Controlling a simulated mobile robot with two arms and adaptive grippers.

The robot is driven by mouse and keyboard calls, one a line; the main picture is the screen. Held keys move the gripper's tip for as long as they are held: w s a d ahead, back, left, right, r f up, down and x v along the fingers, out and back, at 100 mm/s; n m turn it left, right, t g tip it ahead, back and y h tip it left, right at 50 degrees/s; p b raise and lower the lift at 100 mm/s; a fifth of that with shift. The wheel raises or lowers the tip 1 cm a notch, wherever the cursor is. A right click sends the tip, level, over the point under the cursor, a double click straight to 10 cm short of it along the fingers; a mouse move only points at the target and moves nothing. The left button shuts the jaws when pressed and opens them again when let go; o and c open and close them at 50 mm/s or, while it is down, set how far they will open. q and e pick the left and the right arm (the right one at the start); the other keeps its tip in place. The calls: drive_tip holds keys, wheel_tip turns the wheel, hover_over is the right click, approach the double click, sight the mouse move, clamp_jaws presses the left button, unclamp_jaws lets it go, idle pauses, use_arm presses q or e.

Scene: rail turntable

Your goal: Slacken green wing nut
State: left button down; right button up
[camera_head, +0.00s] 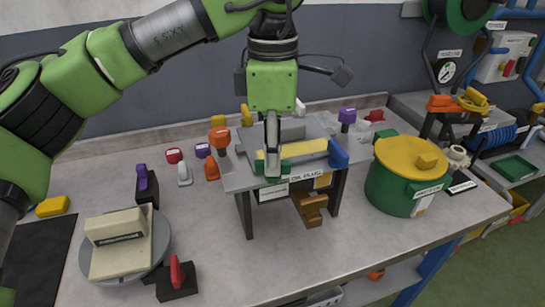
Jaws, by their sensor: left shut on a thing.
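My left gripper (272,170) reaches down from above to the front edge of a small grey raised stand (237,180) in the middle of the bench. Its fingers are shut on a green part, which I take to be the green wing nut (285,166). Green shows on both sides of the fingers, and they hide its middle. A yellow bar (305,148) lies just behind it on the stand, and a blue knob (338,153) is to its right. My right gripper is not in view.
A green pot with a yellow lid (405,155) stands right of the stand. At left, a grey turntable (163,240) carries a beige block (110,258), between purple and red levers. Orange knob (219,138) stands near the gripper.

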use_arm(q)
drive_tip(key=shift+n, duration=1.7)
drive_tip(key=shift+r+n, duration=0.1)
drive_tip(key=shift+n, duration=0.2)
drive_tip(key=c, duration=2.1)
unclamp_jaws()
drive_tip(key=shift+c, duration=0.2)
wheel_tip(320, 180, up, 12)
